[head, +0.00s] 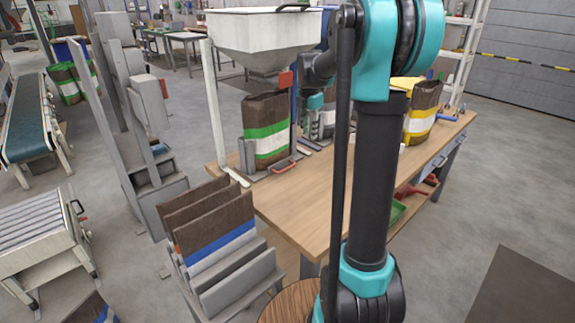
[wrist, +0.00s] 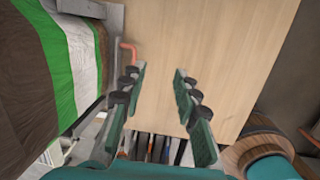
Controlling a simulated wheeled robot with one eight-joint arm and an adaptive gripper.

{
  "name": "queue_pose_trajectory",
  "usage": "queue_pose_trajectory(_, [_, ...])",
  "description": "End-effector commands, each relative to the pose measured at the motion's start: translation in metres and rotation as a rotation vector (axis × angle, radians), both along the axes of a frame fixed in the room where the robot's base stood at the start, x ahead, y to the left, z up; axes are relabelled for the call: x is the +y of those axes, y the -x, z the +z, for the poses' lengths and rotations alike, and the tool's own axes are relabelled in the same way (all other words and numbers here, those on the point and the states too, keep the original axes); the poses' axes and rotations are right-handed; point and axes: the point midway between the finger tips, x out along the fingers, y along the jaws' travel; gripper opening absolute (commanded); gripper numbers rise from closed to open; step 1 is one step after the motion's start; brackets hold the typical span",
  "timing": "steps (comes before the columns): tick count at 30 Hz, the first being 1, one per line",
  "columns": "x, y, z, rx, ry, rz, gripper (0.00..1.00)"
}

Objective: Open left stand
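The left stand (head: 246,153) is a grey metal holder on the wooden table. It bears an upright brown bag (head: 267,130) with green and white bands, below the hopper. A red handle (head: 285,167) sits low at the stand's front; in the wrist view the orange-red handle (wrist: 128,48) lies beyond the left finger, beside the bag (wrist: 62,62). My gripper (wrist: 160,72) is open, with nothing between its green-padded fingers, above bare table. In the head view it is right of the green-banded bag, partly hidden by my arm. Whether a finger touches the handle is unclear.
A white hopper (head: 262,38) stands over the left bag, with a red lever (head: 286,79). A yellow-banded bag (head: 421,112) stands farther right. The table (head: 300,207) is bare in front. A rack of flat bags (head: 214,232) stands at the near left.

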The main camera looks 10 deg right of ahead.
Motion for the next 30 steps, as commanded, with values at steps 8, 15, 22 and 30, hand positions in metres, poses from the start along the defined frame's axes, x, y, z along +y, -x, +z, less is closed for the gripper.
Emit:
queue_pose_trajectory(8, [0.058, -0.007, 0.006, -0.001, -0.161, 0.089, 0.31])
queue_pose_trajectory(15, [0.062, -0.012, -0.025, -0.001, -0.161, 0.089, 0.31])
queue_pose_trajectory(22, [0.066, -0.019, -0.070, -0.001, -0.160, 0.089, 0.31])
queue_pose_trajectory(30, [0.071, -0.027, -0.122, -0.002, -0.159, 0.088, 0.31])
